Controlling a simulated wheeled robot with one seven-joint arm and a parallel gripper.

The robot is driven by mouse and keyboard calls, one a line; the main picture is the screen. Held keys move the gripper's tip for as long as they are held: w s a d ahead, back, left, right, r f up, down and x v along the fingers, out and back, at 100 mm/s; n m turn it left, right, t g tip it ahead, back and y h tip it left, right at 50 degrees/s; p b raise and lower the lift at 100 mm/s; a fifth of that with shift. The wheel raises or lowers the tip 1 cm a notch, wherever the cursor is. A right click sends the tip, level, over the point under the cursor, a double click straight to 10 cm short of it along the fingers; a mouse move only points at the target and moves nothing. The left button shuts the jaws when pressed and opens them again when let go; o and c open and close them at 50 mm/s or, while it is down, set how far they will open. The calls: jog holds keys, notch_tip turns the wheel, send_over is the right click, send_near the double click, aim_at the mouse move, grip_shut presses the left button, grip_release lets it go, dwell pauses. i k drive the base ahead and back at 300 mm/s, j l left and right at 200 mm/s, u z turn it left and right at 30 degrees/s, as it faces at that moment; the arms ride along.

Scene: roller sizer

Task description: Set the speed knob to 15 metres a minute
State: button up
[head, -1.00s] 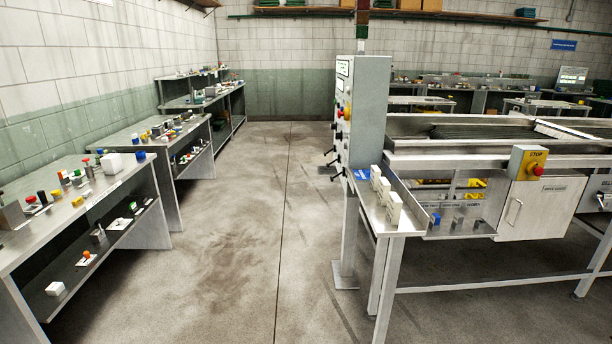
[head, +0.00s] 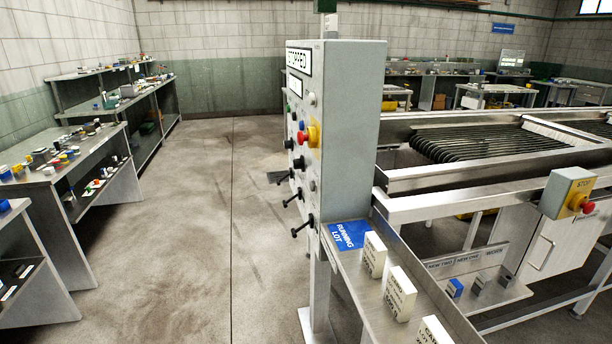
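The grey control box (head: 345,120) stands on a post in the middle of the head view, seen at a steep angle with its panel face turned left. On that face are several black knobs, among them an upper one (head: 288,144) and one below it (head: 299,163). Lower down are star-shaped black handles (head: 308,220). I cannot tell which of these is the speed knob, and no scale is readable. A display at the top (head: 299,62) seems to read "STOPPED". My gripper is not in view.
A red-on-yellow stop button (head: 309,136) is on the panel. A metal shelf with a blue "running lot" card (head: 349,235) and white blocks (head: 399,294) juts out right of the box. A roller machine (head: 480,142) is behind. Open floor (head: 215,220) lies left, before cluttered benches (head: 75,165).

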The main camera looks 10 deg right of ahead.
aim_at(297, 163)
jog(key=i+l+u, duration=0.1)
jog(key=i+u, duration=0.25)
jog(key=i+j+u, duration=0.15)
jog(key=i+u, duration=0.5)
jog(key=i, duration=0.85)
jog(key=i+j+z, duration=0.15)
jog(key=i, duration=1.1)
jog(key=i+z, duration=0.15)
jog(key=z, duration=1.3)
